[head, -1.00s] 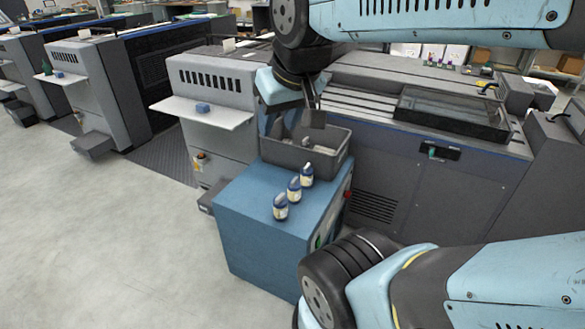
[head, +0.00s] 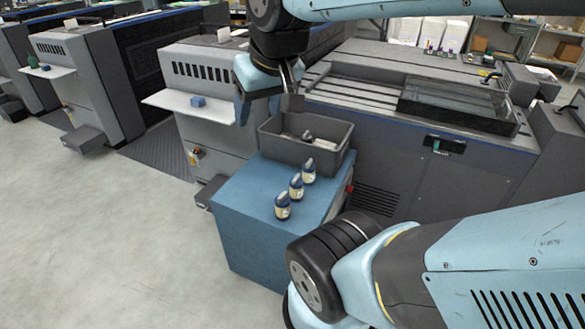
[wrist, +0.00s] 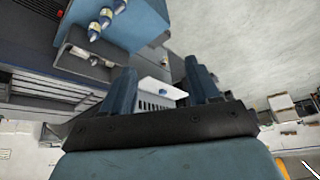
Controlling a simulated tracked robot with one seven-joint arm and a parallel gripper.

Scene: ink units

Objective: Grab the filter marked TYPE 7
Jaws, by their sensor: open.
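Three small blue-and-white canisters stand in a row on the blue cabinet (head: 250,190): front (head: 283,206), middle (head: 296,186) and back (head: 309,171). They also show at the top left of the wrist view (wrist: 105,18). Their markings are too small to read, so I cannot tell which, if any, says TYPE 7. A grey bin (head: 335,150) behind them holds pale and dark items that I cannot identify. My gripper (head: 267,102) is open and empty, above and left of the bin's far side. In the wrist view its fingers (wrist: 163,85) are apart with nothing between them.
A grey machine with a white shelf (head: 165,101) stands behind and left; a small blue block (head: 198,101) lies on the shelf. A long grey machine (head: 420,180) stands right of the bin. The floor (head: 110,240) at front left is clear.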

